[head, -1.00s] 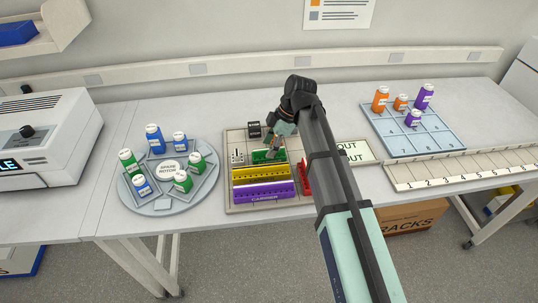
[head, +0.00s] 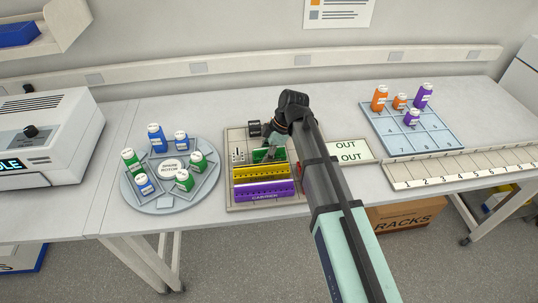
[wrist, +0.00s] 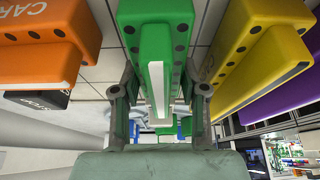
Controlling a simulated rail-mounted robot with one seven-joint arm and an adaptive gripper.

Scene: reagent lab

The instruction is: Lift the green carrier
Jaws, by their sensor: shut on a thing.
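The green carrier (head: 262,155) stands at the back of the carrier tray (head: 231,198), behind the yellow carrier (head: 262,172) and the purple carrier (head: 265,192). My gripper (head: 271,151) is at the green carrier, partly hidden by my arm. In the wrist view, the green carrier (wrist: 157,35) runs down between the two fingers of my gripper (wrist: 161,105), which is shut on it. I cannot tell whether its underside is clear of the tray.
In the wrist view, an orange carrier (wrist: 45,50) is left of the green one; yellow (wrist: 255,45) and purple (wrist: 285,90) are right. A round rotor (head: 150,203) with bottles stands left. A sign reading OUT (head: 349,150) and a blue bottle rack (head: 405,140) are right.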

